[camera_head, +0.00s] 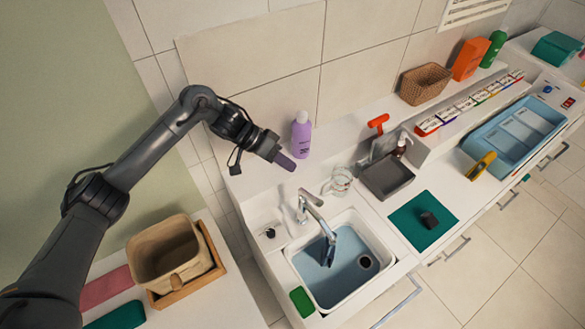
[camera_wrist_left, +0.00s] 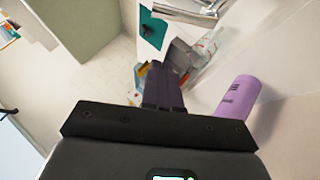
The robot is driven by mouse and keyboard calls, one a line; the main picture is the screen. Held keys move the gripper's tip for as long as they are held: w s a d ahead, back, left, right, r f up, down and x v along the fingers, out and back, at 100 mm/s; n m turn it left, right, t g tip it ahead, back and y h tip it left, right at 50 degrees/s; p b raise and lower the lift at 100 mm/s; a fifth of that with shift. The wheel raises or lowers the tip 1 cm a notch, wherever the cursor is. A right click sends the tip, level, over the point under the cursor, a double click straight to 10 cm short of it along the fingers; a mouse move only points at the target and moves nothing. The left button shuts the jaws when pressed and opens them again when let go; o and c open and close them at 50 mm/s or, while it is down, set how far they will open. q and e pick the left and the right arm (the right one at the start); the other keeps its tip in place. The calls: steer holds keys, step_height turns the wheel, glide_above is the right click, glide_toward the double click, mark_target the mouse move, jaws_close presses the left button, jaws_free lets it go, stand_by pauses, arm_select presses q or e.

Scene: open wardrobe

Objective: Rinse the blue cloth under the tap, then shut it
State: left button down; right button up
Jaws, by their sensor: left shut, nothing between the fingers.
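My left gripper (camera_head: 287,161) is shut and empty, above the counter and just left of the purple bottle (camera_head: 301,132). Its closed fingers also show in the left wrist view (camera_wrist_left: 160,85). The silver tap (camera_head: 311,201) stands behind the white sink (camera_head: 296,256), below and right of my gripper and apart from it. A dark blue, narrow shape (camera_head: 329,252) lies below the spout; I cannot tell whether it is the blue cloth or water. The basin floor (camera_head: 345,272) looks blue around a dark drain. My right gripper is not in view.
A glass jug (camera_head: 341,181) and grey tray (camera_head: 388,178) stand right of the tap. A green mat (camera_head: 405,220) holds a dark block. A tan bin (camera_head: 162,254) stands at left. A green sponge (camera_head: 302,302) lies on the sink's front left edge.

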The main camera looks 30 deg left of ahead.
arm_select(q)
steer(key=p+x, duration=0.1)
steer(key=x, duration=0.7)
steer(key=shift+w+d+f+p, duration=0.1)
steer(key=shift+d+f+p, duration=0.15)
steer(key=shift+d+p, duration=0.05)
steer(key=shift+s+d+f+p, duration=0.25)
steer(key=shift+s+f, duration=0.1)
steer(key=shift+f, duration=0.25)
steer(key=shift+s+d+f+p, duration=0.2)
steer(key=shift+s+f, duration=0.15)
steer(key=shift+f, duration=0.2)
steer(key=shift+s+d+f, duration=0.1)
steer(key=shift+d+f, duration=0.05)
steer(key=shift+f, duration=0.2)
